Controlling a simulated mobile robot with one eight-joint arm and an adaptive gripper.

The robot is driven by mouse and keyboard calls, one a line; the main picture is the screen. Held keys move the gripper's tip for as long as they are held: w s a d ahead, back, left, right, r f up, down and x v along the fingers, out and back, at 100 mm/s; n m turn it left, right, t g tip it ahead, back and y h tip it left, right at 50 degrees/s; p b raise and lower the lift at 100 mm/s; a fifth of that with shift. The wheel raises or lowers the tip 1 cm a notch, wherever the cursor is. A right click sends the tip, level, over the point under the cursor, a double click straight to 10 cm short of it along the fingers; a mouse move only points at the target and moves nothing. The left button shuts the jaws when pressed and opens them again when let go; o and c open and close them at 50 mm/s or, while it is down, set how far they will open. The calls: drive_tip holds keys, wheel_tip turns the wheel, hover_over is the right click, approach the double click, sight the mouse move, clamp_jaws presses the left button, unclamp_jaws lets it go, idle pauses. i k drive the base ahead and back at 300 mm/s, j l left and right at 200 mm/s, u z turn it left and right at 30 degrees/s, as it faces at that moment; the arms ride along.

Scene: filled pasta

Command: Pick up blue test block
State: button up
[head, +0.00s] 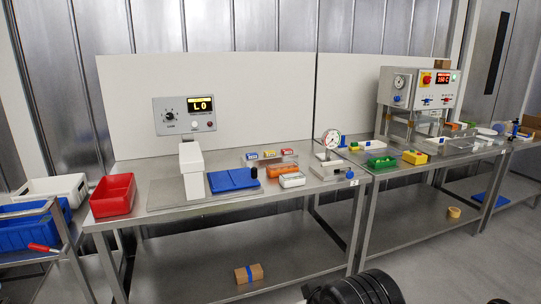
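Several small labelled blocks sit in a row in a clear tray at the back of the near bench. A flat blue pad (233,180) lies in front and to the left of the blocks. My gripper's fingers are not in view; only dark rounded parts of my own body show at the bottom edge.
A red bin (112,195) and a white upright device (191,170) stand on the bench's left. An orange item (285,170), a white item (292,180) and a dial gauge (331,140) stand right. A cardboard box (249,273) lies on the lower shelf. The front bench edge is mostly clear.

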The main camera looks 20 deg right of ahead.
sight(249, 156)
drive_tip(key=i+u, duration=0.1)
drive_tip(key=i, duration=0.4)
drive_tip(key=i+l+u, duration=0.1)
drive_tip(key=i, duration=0.45)
drive_tip(key=i+l, duration=0.15)
drive_tip(key=i, duration=0.35)
drive_tip(key=i+l+u, duration=0.15)
drive_tip(key=i, duration=0.4)
drive_tip(key=i+l+u, duration=0.1)
drive_tip(key=i, duration=0.4)
